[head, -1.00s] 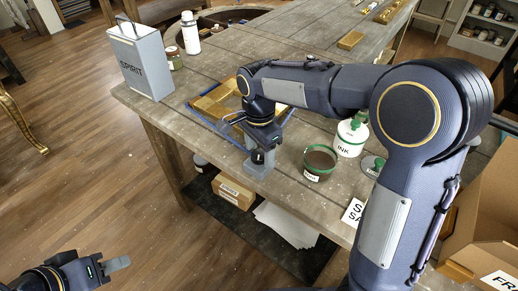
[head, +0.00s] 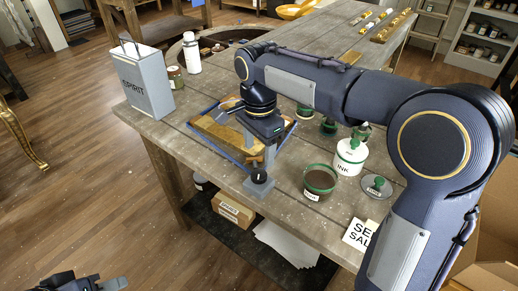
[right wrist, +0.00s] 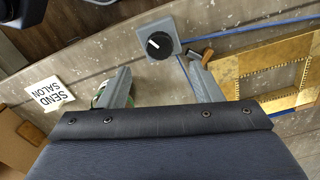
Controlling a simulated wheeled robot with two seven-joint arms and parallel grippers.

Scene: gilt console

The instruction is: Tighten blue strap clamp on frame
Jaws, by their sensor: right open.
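A gold picture frame (head: 226,133) lies flat on the workbench with a blue strap (head: 228,157) around it. The strap's grey clamp block (head: 250,188) sits at the bench's front edge and carries a round black knob (head: 259,176). My right gripper (head: 262,158) points down just above the clamp, open and empty. In the right wrist view, the knob (right wrist: 158,43) with its white pointer line lies a little beyond the gap between the two apart fingers (right wrist: 154,68). The gold frame (right wrist: 285,70) is at right there. My left gripper (head: 115,284) shows partly at bottom left; its opening is unclear.
A wooden-handled tool (right wrist: 207,57) lies by the frame's corner. Ink bottle (head: 350,157), brown pot (head: 320,182) and a "SEND SALON" card (head: 361,233) stand right of the clamp. A "SPIRIT" can (head: 146,82) stands at the back left.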

